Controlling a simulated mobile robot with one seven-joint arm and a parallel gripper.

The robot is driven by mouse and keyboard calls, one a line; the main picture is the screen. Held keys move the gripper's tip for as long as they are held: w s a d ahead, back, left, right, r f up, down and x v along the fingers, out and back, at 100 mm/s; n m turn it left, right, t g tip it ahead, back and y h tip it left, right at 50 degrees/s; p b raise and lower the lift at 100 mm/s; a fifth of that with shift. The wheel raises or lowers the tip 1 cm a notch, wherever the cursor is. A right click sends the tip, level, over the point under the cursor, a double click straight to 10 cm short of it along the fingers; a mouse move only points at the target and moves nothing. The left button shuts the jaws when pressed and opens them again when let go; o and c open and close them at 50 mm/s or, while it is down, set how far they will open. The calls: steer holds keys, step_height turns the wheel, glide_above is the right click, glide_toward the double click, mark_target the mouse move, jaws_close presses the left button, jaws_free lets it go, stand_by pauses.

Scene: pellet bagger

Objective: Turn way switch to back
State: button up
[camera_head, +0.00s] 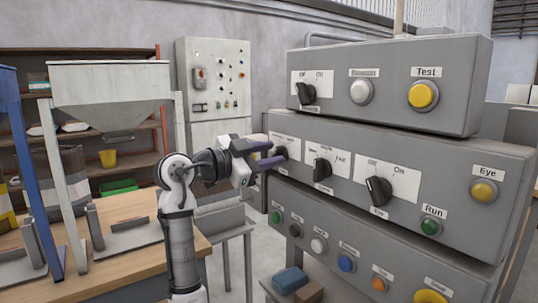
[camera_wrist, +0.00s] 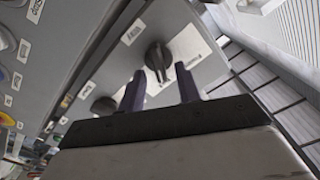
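The leftmost dark rotary knob (camera_head: 281,153) on the middle tier of the grey panel appears to be the way switch. Its label is partly hidden by my gripper in the head view and too small to read surely in the wrist view. My gripper (camera_head: 268,154) is in front of this knob, its purple fingers pointing at the panel. In the wrist view, my gripper (camera_wrist: 160,71) is open, one finger on each side of the knob (camera_wrist: 157,58). I cannot tell whether the fingers touch it.
On the same tier are a middle knob (camera_head: 322,169), a right knob (camera_head: 378,189), and a green Run button (camera_head: 431,227). The upper tier carries another knob (camera_head: 305,93) and a yellow Test button (camera_head: 423,96). A wooden table (camera_head: 125,210) with a hopper stands left.

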steer(key=b+v, duration=0.2)
steer(key=v, duration=1.1)
steer(key=shift+s+a, duration=0.15)
